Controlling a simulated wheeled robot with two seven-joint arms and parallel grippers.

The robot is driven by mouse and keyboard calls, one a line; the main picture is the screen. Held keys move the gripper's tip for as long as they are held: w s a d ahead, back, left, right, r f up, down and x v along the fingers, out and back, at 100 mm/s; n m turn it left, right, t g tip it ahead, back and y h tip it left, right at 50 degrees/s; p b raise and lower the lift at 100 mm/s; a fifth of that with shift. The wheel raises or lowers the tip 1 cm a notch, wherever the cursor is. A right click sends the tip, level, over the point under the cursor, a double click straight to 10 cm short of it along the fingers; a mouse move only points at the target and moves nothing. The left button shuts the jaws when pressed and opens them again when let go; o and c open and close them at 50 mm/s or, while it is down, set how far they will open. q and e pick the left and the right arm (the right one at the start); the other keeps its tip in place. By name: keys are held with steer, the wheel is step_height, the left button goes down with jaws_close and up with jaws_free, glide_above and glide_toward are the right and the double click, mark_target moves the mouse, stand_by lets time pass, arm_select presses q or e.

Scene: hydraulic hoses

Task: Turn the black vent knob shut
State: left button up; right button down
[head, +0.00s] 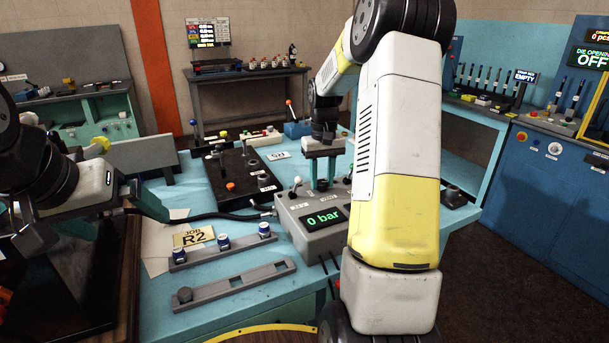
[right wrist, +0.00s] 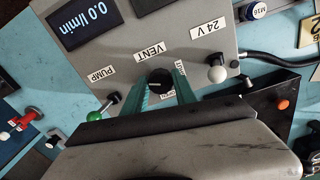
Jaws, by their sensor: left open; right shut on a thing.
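The black vent knob (right wrist: 160,77) sits on the grey panel box (right wrist: 150,30) beside its VENT label, with a pale pointer line across its face. Small labels beside it are partly covered and hard to read. My right gripper (right wrist: 161,84) is shut on the knob, with a green finger on each side. My left gripper (head: 105,222) is open and empty at the left, above the table.
A white-tipped lever (right wrist: 217,74) by the 24 V label and a green-tipped lever (right wrist: 94,117) by PUMP flank the knob. A black tray (head: 237,180) lies behind the box. A grey rack (head: 222,250) with blue-banded parts and a hose (head: 225,214) lie on the blue table.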

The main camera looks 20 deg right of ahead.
mark_target(322, 182)
steer(key=n, duration=0.4)
steer(key=shift+d+r+n, duration=0.1)
steer(key=shift+n, duration=0.2)
stand_by(0.3)
steer(key=c, duration=1)
jaws_free()
step_height(322, 182, up, 8)
steer(key=shift+f, duration=0.1)
